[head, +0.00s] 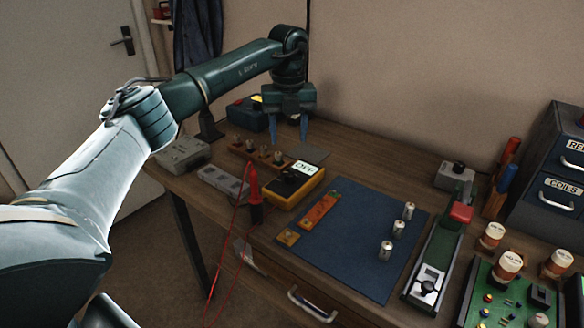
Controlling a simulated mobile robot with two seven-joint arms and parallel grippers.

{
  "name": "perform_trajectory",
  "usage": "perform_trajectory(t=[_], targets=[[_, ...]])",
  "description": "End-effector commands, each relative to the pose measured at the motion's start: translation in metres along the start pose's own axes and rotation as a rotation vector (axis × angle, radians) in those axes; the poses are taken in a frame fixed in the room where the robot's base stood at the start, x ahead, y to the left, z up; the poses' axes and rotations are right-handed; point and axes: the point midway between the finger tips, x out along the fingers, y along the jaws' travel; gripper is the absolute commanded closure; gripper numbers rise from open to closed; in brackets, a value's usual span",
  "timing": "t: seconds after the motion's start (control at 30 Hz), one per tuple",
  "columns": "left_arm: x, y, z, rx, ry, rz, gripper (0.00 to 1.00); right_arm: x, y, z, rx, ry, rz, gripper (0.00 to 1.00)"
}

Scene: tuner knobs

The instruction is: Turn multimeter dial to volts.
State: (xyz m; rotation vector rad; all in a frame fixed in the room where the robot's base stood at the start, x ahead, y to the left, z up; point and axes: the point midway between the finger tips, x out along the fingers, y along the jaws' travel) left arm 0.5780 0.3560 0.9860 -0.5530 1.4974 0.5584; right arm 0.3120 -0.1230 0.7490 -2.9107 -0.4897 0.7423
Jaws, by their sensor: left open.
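The multimeter (296,187) has a yellow case with a dark face and lies on the workbench left of the blue mat. Its display (305,168) reads OFF. Its dial (288,180) is small and dark, and I cannot make out its pointer. My left gripper (289,132) points down, open and empty, above the back of the bench. It is behind the multimeter in the picture and apart from it. My right gripper is not in view.
A red probe (254,188) with a red lead stands beside the multimeter. A blue mat (350,246) bears several metal cylinders. A wooden block with knobs (258,155) sits behind the meter. Jars, a green board (500,300) and drawers (560,165) fill the right side.

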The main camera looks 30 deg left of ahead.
Motion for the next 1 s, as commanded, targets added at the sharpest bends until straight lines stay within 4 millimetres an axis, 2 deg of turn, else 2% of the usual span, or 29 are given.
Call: perform_trajectory(t=[0.1,0.3,0.5,0.7,0.93,1.0], targets=[[0.028,0.001,-0.001,0.001,0.004,0.003,0.50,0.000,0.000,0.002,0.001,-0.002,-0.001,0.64],[0.069,0.000,-0.001,0.002,0.003,0.000,0.50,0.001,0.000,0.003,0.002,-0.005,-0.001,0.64],[0.096,-0.001,-0.001,0.003,0.002,-0.001,0.50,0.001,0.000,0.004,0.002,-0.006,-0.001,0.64],[0.105,-0.001,-0.001,0.004,0.001,-0.002,0.50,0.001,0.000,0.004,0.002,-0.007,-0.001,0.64],[0.105,-0.001,-0.001,0.004,0.001,-0.003,0.50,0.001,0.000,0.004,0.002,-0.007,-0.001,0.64],[0.105,-0.001,-0.001,0.004,0.001,-0.003,0.56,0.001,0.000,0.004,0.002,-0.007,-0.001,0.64]])
